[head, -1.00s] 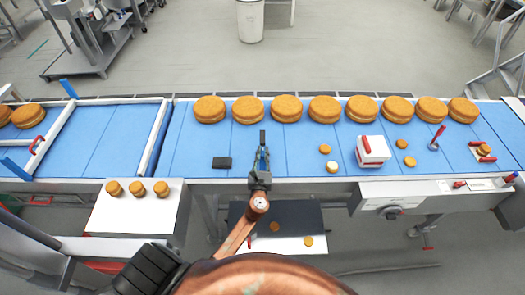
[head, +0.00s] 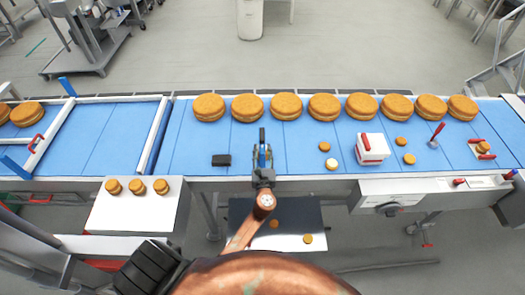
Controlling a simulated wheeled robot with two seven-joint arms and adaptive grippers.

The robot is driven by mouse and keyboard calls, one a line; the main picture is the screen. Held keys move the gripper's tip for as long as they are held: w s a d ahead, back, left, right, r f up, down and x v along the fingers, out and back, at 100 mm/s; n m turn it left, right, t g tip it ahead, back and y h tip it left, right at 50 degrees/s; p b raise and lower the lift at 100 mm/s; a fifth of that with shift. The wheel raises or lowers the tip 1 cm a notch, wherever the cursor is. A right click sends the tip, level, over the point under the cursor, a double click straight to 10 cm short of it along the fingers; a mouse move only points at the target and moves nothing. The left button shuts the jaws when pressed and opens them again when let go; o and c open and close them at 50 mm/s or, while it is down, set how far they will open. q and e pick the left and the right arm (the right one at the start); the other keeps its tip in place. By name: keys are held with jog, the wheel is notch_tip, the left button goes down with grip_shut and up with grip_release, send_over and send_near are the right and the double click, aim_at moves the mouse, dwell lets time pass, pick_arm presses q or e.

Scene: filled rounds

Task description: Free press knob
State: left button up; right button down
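My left gripper (head: 262,157) reaches over the near side of the blue belt, with blue and dark parts at its tip. A thin dark piece (head: 262,134) shows just beyond it. I cannot tell whether the fingers are apart or hold anything. A dark dial knob (head: 388,210) sits on the grey front panel (head: 420,190) below the belt, to the right of my gripper. A red-tipped lever (head: 437,130) stands on the belt at the right. It is unclear which of these is the press knob. My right gripper is out of view.
Large filled rounds (head: 324,107) line the belt's far side. A white box with a red handle (head: 372,149) and small rounds (head: 409,159) lie right of my gripper. A black block (head: 221,160) lies left. A white side table (head: 135,208) holds three small rounds.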

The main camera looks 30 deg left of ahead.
pick_arm(q)
jog(key=shift+s, duration=0.1)
jog(key=v, duration=1.2)
